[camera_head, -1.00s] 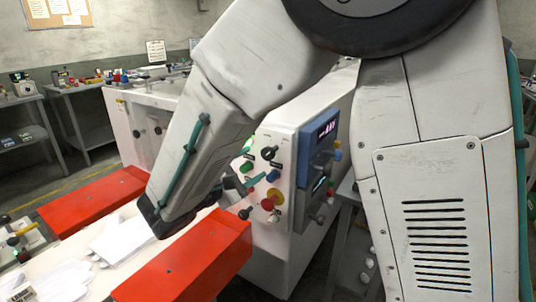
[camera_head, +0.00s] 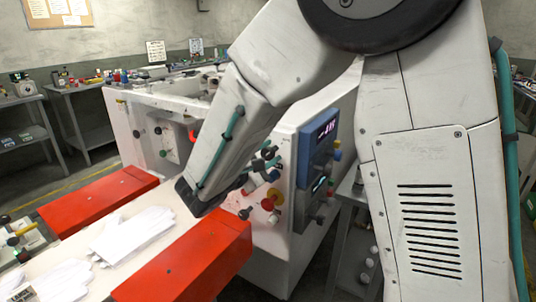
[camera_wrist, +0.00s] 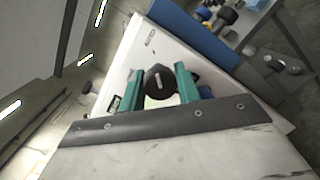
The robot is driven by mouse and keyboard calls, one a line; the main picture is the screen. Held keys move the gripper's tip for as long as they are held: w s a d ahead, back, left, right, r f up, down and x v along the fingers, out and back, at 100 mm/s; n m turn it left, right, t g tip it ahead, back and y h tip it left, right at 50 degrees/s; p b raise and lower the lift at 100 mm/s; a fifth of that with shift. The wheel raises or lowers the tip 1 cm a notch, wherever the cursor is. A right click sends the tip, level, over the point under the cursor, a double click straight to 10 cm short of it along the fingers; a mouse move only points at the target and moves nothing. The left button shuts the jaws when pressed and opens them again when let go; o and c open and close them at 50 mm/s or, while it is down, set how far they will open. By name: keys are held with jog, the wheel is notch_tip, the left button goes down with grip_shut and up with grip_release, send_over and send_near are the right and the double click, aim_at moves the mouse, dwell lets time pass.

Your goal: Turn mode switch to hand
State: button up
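The mode switch is a black knob (camera_wrist: 159,83) with a short white mark on its face, in the middle of the wrist view. It sits on the white panel (camera_wrist: 135,52) of the machine. My gripper (camera_wrist: 159,70) has its two teal fingers on either side of the knob, with what look like narrow gaps between knob and fingers. Small dark lettering (camera_wrist: 150,38) is on the panel beyond the knob; I cannot read it surely. In the head view my gripper (camera_head: 264,163) is at the machine's control panel, and my arm and fingers partly hide the knobs.
A blue display box (camera_head: 318,150) stands to the right. Red guards (camera_head: 195,262) flank a belt with white gloves (camera_head: 130,232) at the front left.

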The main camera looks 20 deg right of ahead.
jog(key=c, duration=0.4)
jog(key=n, duration=0.4)
jog(key=shift+f+n+t, duration=0.1)
jog(key=shift+n+t, duration=0.2)
jog(key=n, duration=0.4)
jog(key=n+t, duration=0.1)
jog(key=n, duration=0.5)
jog(key=shift+n+t, duration=0.5)
jog(key=shift+n, duration=1.9)
jog(key=o, duration=1)
